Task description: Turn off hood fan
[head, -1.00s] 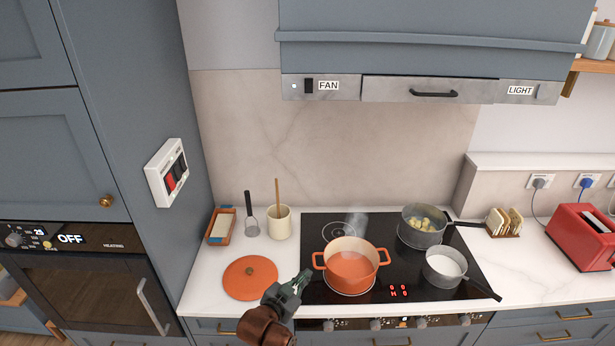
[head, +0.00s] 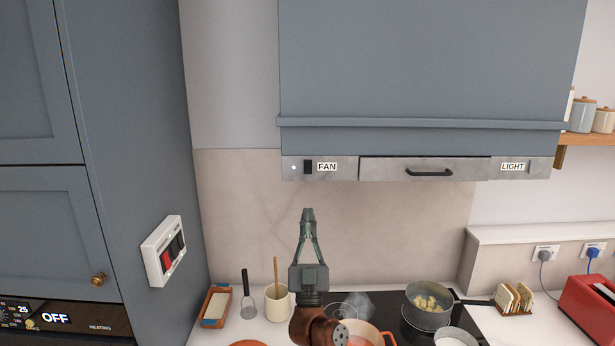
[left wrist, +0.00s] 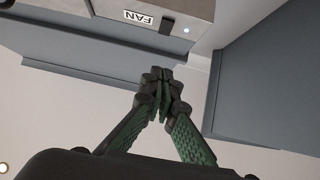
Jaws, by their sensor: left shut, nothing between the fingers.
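The hood (head: 430,80) has a grey front strip. The fan switch (head: 308,167) is a small black rocker on the strip's left, beside the FAN label (head: 327,167). A small white light (head: 294,168) shows left of the switch. In the left wrist view the switch (left wrist: 167,25) and a lit light (left wrist: 186,30) show near the top. My left gripper (head: 308,212) points upward below the switch, apart from it, with its fingers shut and empty. It also shows in the left wrist view (left wrist: 160,75). My right gripper is out of view.
A drawer handle (head: 429,172) and a LIGHT label (head: 513,167) are further right on the strip. A wall switch panel (head: 164,250) is at left. Pots, including a grey one (head: 430,318), stand on the hob below. The backsplash between is clear.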

